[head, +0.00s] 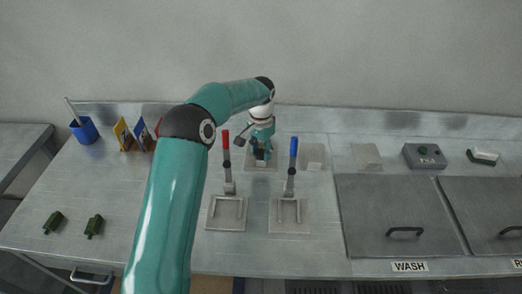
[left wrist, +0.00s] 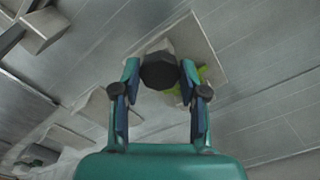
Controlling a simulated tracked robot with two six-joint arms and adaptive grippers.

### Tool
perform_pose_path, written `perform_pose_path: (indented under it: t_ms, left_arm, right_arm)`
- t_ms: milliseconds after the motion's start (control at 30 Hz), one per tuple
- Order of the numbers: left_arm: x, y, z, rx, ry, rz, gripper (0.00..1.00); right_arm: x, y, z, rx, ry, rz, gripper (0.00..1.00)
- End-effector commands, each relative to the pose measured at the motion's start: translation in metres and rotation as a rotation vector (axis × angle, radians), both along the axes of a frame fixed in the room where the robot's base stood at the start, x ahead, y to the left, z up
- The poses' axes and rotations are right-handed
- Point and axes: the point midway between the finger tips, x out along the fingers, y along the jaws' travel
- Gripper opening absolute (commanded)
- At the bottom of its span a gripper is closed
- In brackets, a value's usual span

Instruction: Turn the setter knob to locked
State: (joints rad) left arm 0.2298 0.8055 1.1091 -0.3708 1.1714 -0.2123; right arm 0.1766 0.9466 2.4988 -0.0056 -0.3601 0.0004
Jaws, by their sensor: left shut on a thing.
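The setter knob (left wrist: 160,71) is dark and many-sided in the left wrist view, above a pale square plate (left wrist: 205,44). A bit of yellow-green shows beside it. My left gripper (left wrist: 160,78) has a finger on each side of the knob and is shut on it. In the head view my left gripper (head: 261,153) points down at the back of the bench, between and behind the two levers, and mostly hides the knob there. I cannot read any locked mark or the knob's angle. My right gripper is not in view.
A red-handled lever (head: 226,150) and a blue-handled lever (head: 292,160) stand close in front. Pale blocks (head: 313,156) and a grey button box (head: 424,156) are to the right. A blue cup (head: 84,131) and green parts (head: 94,226) are left.

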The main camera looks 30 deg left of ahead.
Motion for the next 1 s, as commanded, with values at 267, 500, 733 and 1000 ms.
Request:
perform_pose_path:
  t_ms: [267, 500, 733, 1000]
  left_arm:
    - [0.003, 0.001, 0.003, 0.003, -0.011, 0.001, 0.08]
    - [0.002, 0.0, 0.001, 0.001, -0.006, 0.001, 0.68]
    - [0.001, 0.0, 0.001, 0.001, -0.003, 0.001, 0.68]
    - [0.002, 0.0, 0.028, 0.001, -0.007, 0.0, 0.68]
  right_arm:
    - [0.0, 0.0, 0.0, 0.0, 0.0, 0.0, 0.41]
    - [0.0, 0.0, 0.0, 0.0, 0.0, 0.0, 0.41]
    - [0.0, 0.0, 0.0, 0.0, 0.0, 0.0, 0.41]
    - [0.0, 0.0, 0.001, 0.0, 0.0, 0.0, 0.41]
